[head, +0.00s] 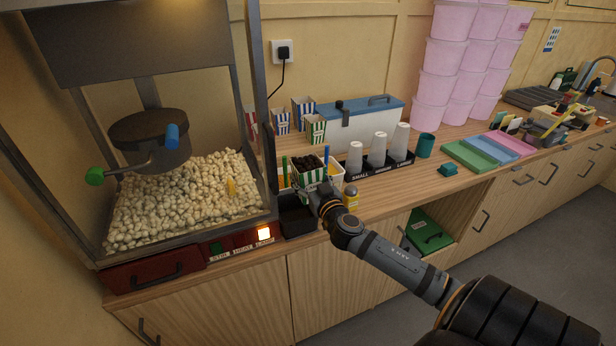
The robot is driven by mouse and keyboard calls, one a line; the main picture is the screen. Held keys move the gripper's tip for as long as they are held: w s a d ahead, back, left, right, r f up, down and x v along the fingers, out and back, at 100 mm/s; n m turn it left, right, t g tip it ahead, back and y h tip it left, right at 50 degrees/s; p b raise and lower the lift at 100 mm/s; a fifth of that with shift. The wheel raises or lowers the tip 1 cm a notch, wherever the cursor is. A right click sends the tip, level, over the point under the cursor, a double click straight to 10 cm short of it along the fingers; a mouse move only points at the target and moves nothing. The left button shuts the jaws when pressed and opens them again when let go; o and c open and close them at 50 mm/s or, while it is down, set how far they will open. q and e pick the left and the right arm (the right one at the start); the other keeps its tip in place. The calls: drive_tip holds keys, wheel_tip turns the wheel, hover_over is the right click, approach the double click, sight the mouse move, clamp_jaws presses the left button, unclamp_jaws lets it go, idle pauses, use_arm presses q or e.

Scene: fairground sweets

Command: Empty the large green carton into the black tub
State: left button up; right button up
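A green-and-white striped carton (307,179) filled with dark brown pieces shows near the middle of the head view, just behind the black tub. Another green-striped carton (316,130) stands farther back by the wall and looks empty. The black tub (298,222) sits at the counter's front edge, right of the popcorn machine; its inside is dark and its contents cannot be made out. My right gripper (322,192) is at the near right side of the filled carton. Its fingertips are small and partly hidden, so its grip is unclear. My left gripper is out of view.
The popcorn machine (180,205) fills the left. Blue-striped cartons (303,110) and a blue-lidded cooler (362,125) stand behind.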

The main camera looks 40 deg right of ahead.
drive_tip(key=n, duration=0.2)
drive_tip(key=d+r+n+p, duration=0.1)
drive_tip(key=n, duration=0.1)
drive_tip(key=d+n+p, duration=0.1)
drive_tip(key=n, duration=0.1)
drive_tip(key=shift+s+r, duration=0.15)
drive_tip(key=shift+r, duration=0.05)
drive_tip(key=shift+f+n, duration=0.3)
drive_tip(key=shift+n, duration=0.5)
drive_tip(key=n, duration=0.1)
drive_tip(key=a+n, duration=0.1)
drive_tip(key=n, duration=0.3)
drive_tip(key=shift+a+f+p, duration=0.15)
drive_tip(key=shift+f+p, duration=0.15)
drive_tip(key=shift+p, duration=0.1)
drive_tip(key=n, duration=0.2)
drive_tip(key=n+p, duration=0.1)
drive_tip(key=n, duration=0.1)
drive_tip(key=a+f+n, duration=0.1)
drive_tip(key=n, duration=0.1)
drive_tip(key=shift+w, duration=0.25)
drive_tip(key=n, duration=0.2)
drive_tip(key=a+n+p, duration=0.1)
drive_tip(key=n, duration=0.1)
drive_tip(key=shift+w+f, duration=0.1)
drive_tip(key=shift+f, duration=0.3)
drive_tip(key=shift+d, duration=0.1)
